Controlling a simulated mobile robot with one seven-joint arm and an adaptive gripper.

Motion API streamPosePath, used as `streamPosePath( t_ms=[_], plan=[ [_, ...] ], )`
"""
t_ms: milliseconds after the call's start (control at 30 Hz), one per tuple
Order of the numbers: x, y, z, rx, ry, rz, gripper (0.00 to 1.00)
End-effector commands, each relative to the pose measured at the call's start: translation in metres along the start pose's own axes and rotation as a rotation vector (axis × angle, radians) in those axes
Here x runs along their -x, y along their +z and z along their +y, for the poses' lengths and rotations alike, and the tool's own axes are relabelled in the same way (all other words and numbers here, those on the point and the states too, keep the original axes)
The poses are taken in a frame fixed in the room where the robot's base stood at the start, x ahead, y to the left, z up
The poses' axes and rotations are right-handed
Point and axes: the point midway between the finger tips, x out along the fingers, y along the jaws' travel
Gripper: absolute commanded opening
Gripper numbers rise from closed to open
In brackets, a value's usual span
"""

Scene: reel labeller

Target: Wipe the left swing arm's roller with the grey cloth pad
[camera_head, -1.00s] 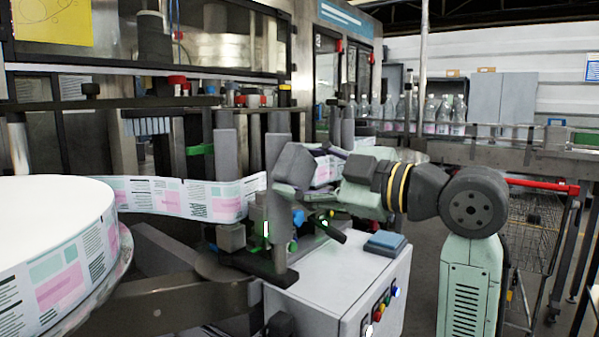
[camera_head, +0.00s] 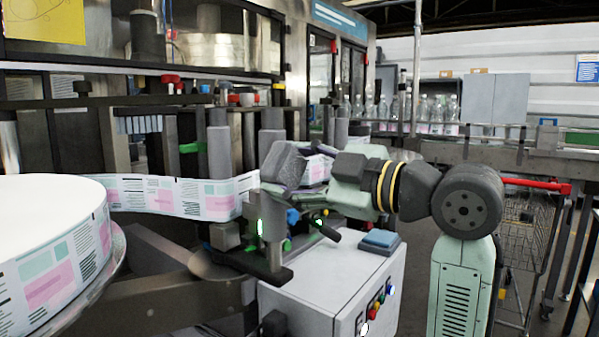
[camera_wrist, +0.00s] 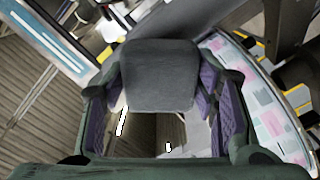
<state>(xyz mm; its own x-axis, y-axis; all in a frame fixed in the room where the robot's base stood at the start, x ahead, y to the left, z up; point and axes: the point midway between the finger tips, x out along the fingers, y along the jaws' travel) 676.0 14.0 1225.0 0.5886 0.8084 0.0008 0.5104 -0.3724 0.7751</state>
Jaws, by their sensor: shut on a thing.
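The grey cloth pad (camera_head: 284,163) is held in my gripper (camera_head: 298,172), upper middle of the head view. The wrist view also shows the pad (camera_wrist: 160,75) as a dark grey block between the purple-lined fingers of my gripper (camera_wrist: 165,105). In the head view the pad overlaps the upright grey roller (camera_head: 272,232) on a dark swing arm (camera_head: 255,264). I cannot tell whether pad and roller touch. Another upright grey roller (camera_head: 219,155) stands to its left, with the label web (camera_head: 180,196) running past it. Which of them is the left swing arm's is unclear.
A large label reel (camera_head: 50,260) fills the left. A white machine box (camera_head: 335,290) with coloured buttons stands below my gripper, with a blue pad (camera_head: 380,239) on top. A black-knobbed lever (camera_head: 325,229) sticks out below the gripper. Bottles stand on a conveyor behind.

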Motion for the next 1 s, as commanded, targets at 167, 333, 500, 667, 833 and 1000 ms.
streamPosePath(
  t_ms=[167, 333, 500, 667, 833, 1000],
  plan=[
    [0.000, -0.001, -0.001, 0.000, 0.001, 0.000, 0.31],
    [0.002, -0.001, 0.000, 0.000, 0.001, 0.000, 0.31],
    [0.015, -0.001, 0.000, 0.000, 0.003, -0.001, 0.31],
    [0.031, -0.001, 0.000, 0.000, 0.002, -0.001, 0.31],
    [0.048, 0.000, 0.000, 0.000, 0.002, -0.002, 0.31],
    [0.059, -0.001, 0.000, 0.000, 0.002, 0.000, 0.31]
  ],
)
